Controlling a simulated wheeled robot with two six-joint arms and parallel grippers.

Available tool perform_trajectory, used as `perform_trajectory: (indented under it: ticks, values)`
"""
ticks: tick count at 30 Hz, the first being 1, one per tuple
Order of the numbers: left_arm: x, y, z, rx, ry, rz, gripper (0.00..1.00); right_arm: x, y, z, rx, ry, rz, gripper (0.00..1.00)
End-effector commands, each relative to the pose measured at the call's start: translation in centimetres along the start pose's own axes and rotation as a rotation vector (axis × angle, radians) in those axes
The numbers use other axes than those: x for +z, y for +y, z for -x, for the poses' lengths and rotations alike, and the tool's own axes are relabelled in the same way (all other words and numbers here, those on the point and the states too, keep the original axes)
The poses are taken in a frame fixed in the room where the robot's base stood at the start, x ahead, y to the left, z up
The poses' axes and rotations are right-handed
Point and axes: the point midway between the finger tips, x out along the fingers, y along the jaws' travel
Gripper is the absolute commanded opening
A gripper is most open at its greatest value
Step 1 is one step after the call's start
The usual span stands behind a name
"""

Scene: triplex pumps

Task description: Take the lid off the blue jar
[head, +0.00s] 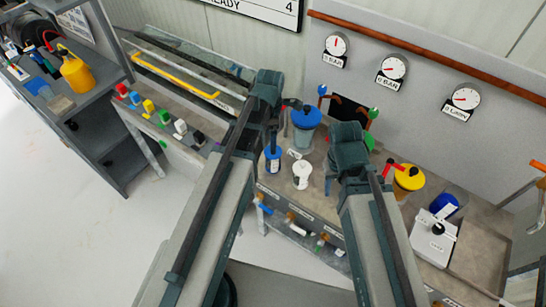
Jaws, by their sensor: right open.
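A jar with a wide blue lid (306,116) and a grey-blue body (303,138) stands upright on the bench, between my two arms. The lid sits on it. A smaller blue container (272,160) with a white label stands in front and to the left of it. I cannot tell for sure which one is the blue jar. My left gripper (272,122) is left of the wide lid, mostly hidden by its own arm. My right gripper (350,160) is open, right of the jar, apart from it; its fingertips are hard to make out.
A white jar (302,175) stands in front of the lidded jar. A yellow-topped jar (409,178), a blue item (444,205) and a grey box (433,238) stand to the right. Gauges (393,68) hang on the panel behind. Coloured small items (148,107) line the left bench.

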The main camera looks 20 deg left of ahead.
Motion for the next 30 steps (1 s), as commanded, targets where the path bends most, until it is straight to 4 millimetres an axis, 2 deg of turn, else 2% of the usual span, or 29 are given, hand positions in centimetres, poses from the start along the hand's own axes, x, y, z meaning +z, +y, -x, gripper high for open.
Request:
perform_trajectory:
  ticks: [1,11,23,30]
  values:
    - [0.0,0.0,-0.8,0.000,0.000,0.000,1.00,-0.1,-0.1,-0.8,0.000,0.000,0.000,0.50]
    - [0.2,0.1,-1.4,0.000,0.000,0.000,1.00,-0.1,-0.1,-1.4,0.000,0.000,-0.001,0.50]
    - [0.9,0.4,-5.9,0.000,0.000,0.000,1.00,-0.3,-0.6,-5.8,0.000,0.000,-0.001,0.50]
    - [0.8,0.4,-5.9,0.000,0.000,0.000,1.00,-0.3,-0.6,-5.9,0.000,0.000,-0.001,0.50]
